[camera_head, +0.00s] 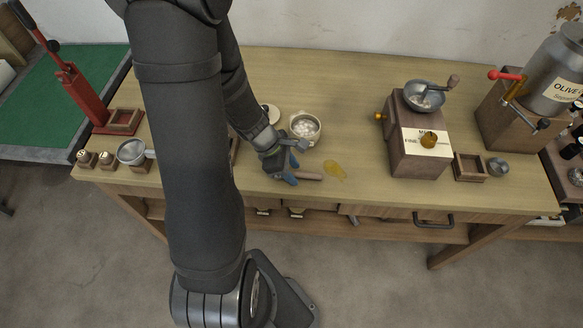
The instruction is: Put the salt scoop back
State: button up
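My gripper (288,174), with blue fingertips, points down low over the front middle of the table. A short light-brown wooden piece (309,176) lies right beside the fingertips; it may be the salt scoop's handle, but I cannot tell. I cannot make out a scoop bowl, and my arm covers much of the table to the left. A small round pot (305,121) with whitish contents stands just behind the gripper. The gap between the fingers is too small to judge, so I cannot tell whether they grip anything.
A wooden mill (416,145) stands further right, beside a small wooden tray (470,168). A pale round disc (270,114) is behind my wrist. A red lever press (80,95) and a metal strainer (131,151) are at left.

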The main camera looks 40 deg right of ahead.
jog(key=shift+r, duration=0.1)
jog(key=v, duration=1.2)
jog(key=x, duration=1.2)
jog(key=shift+r, duration=0.1)
dwell(0.5)
